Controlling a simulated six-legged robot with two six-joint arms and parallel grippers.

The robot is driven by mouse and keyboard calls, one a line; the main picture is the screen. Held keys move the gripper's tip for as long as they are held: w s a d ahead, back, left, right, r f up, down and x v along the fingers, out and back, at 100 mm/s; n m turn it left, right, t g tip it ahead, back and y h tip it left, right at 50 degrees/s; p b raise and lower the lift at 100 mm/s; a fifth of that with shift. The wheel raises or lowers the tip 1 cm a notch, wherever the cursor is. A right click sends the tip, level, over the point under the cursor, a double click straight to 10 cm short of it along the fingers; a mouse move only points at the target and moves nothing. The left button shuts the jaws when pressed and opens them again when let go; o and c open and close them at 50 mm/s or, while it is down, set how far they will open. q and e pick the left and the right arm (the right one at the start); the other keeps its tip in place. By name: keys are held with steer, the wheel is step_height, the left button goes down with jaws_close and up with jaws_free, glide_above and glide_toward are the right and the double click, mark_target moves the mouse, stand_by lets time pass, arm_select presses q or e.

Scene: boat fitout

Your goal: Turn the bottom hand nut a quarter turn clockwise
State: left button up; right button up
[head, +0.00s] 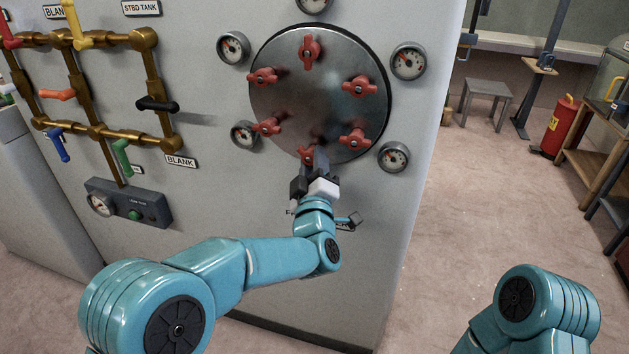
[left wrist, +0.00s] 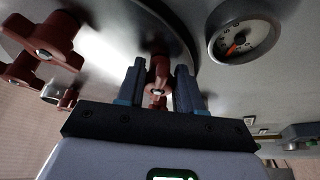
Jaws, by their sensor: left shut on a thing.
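A round grey steel cover (head: 322,95) on the pale panel carries several red hand nuts around its rim. The bottom hand nut (head: 307,153) is partly hidden by my left gripper (head: 315,165), which reaches up to it from below. In the left wrist view the same red nut (left wrist: 158,75) sits between the two dark fingers of my left gripper (left wrist: 161,88), which is shut on it. My right gripper is out of view; only part of that arm shows at the lower right of the head view.
Gauges surround the cover, one at the lower right (head: 393,156) and one at the lower left (head: 244,133). Brass pipes (head: 92,90) with coloured levers are at the left. A grey control box (head: 130,203) sits below them.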

arm_select(q)
steer(key=m+h+b, duration=0.1)
steer(key=m+b, duration=0.1)
steer(key=m, duration=0.1)
steer(key=m+h+b, duration=0.1)
steer(key=m+b, duration=0.1)
steer(key=b, duration=0.1)
steer(key=f+m+t+h+b, duration=0.1)
steer(key=m+b, duration=0.1)
steer(key=m, duration=0.1)
steer(key=shift+w+a+m+h, duration=0.1)
steer(key=shift+a+m+h, duration=0.2)
steer(key=shift+a+h, duration=0.1)
steer(key=shift+a+r+m+h+b, duration=0.1)
steer(key=shift+m+h+b, duration=0.65)
steer(key=shift+m, duration=0.5)
steer(key=shift+r+m+h+b, duration=0.1)
steer(key=shift+m+h+b, duration=0.6)
steer(key=shift+m, duration=0.55)
steer(key=o, duration=1)
steer(key=shift+w, duration=0.1)
steer(key=v, duration=1.6)
steer(key=shift+s+a+r, duration=0.2)
